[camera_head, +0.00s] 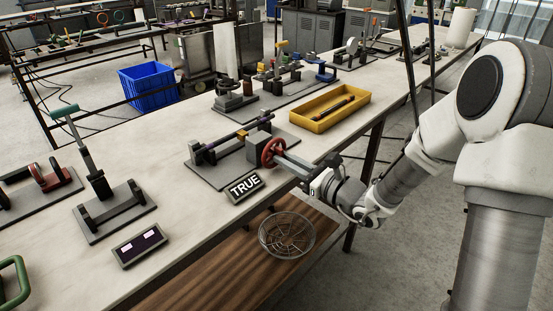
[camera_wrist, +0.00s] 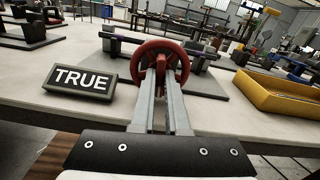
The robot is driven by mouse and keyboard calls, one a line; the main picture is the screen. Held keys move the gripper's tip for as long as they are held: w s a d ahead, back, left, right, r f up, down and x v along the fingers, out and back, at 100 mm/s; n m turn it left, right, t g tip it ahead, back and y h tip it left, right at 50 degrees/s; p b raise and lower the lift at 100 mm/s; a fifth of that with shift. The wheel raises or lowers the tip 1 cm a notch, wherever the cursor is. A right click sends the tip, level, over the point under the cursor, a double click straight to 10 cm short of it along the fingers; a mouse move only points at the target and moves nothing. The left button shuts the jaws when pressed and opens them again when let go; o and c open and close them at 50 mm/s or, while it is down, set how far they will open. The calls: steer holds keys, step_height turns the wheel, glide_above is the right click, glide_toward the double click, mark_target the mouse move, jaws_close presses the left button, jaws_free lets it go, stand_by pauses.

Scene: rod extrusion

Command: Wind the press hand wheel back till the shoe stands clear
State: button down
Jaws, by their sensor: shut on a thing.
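The press (camera_head: 229,147) stands on a dark base plate on the bench, with its red hand wheel (camera_head: 273,152) on the end facing me. In the wrist view the wheel (camera_wrist: 162,48) is upright and faces the camera. My gripper (camera_head: 281,158) reaches it from the right. In the wrist view its two long grey fingers (camera_wrist: 161,83) are shut on the red middle part of the wheel, inside the rim. The wheel and fingers hide much of the press there. I cannot make out the shoe or its clearance.
A dark sign reading TRUE (camera_head: 245,187) stands just in front of the press. A yellow tray (camera_head: 330,108) holding a dark tool is to the right. A wire basket (camera_head: 286,235) sits on the lower wooden shelf. Another fixture (camera_head: 114,211) is at left, with bare bench between.

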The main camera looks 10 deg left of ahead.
steer(key=shift+n, duration=0.3)
steer(key=shift+f+n+b, duration=0.15)
steer(key=shift+n+b, duration=0.15)
steer(key=shift+b, duration=0.45)
steer(key=shift+n+b, duration=0.4)
steer(key=shift+b, duration=0.1)
steer(key=shift+n+b, duration=0.3)
steer(key=shift+n+b, duration=0.9)
steer(key=shift+b, duration=0.45)
steer(key=shift+n+b, duration=0.7)
steer(key=shift+b, duration=0.5)
